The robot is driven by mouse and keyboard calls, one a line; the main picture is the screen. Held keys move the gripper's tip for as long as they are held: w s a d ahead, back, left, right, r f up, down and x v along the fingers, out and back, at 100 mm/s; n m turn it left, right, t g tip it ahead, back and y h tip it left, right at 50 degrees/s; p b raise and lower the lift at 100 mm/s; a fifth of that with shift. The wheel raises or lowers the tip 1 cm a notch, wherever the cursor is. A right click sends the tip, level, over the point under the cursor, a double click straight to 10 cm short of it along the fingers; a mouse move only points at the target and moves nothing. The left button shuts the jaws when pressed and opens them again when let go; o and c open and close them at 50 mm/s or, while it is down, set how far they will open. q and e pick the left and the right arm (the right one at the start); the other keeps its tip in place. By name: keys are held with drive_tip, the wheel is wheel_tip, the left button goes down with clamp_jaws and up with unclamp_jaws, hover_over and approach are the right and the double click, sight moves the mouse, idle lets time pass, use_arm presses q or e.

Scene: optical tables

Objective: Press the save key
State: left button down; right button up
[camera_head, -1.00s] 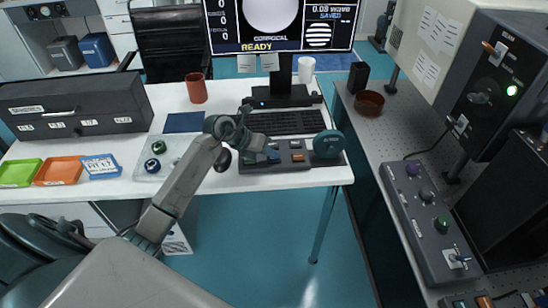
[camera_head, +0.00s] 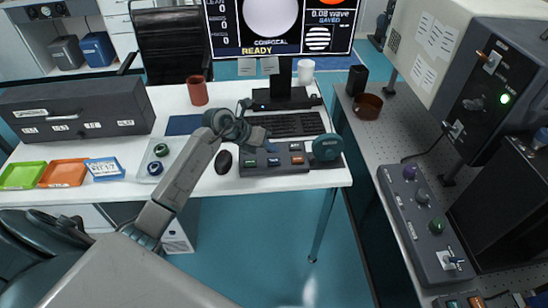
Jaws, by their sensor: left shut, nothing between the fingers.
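The key labels are too small to read, so I cannot tell which is the save key. My left gripper (camera_head: 266,146) is shut and empty, just above the pad's back edge and apart from the front row of keys. The monitor (camera_head: 282,47) reads READY at lower left and SAVED at upper right.
A keyboard (camera_head: 290,125) lies behind the pad, and a black mouse (camera_head: 223,162) to its left. A red cup (camera_head: 197,91), a dark case (camera_head: 75,110) and coloured trays (camera_head: 63,173) stand farther left. A bench with instruments (camera_head: 425,220) is on the right.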

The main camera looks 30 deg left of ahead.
use_arm(q)
drive_tip(key=shift+r+p, duration=0.7)
drive_tip(key=shift+r, duration=0.75)
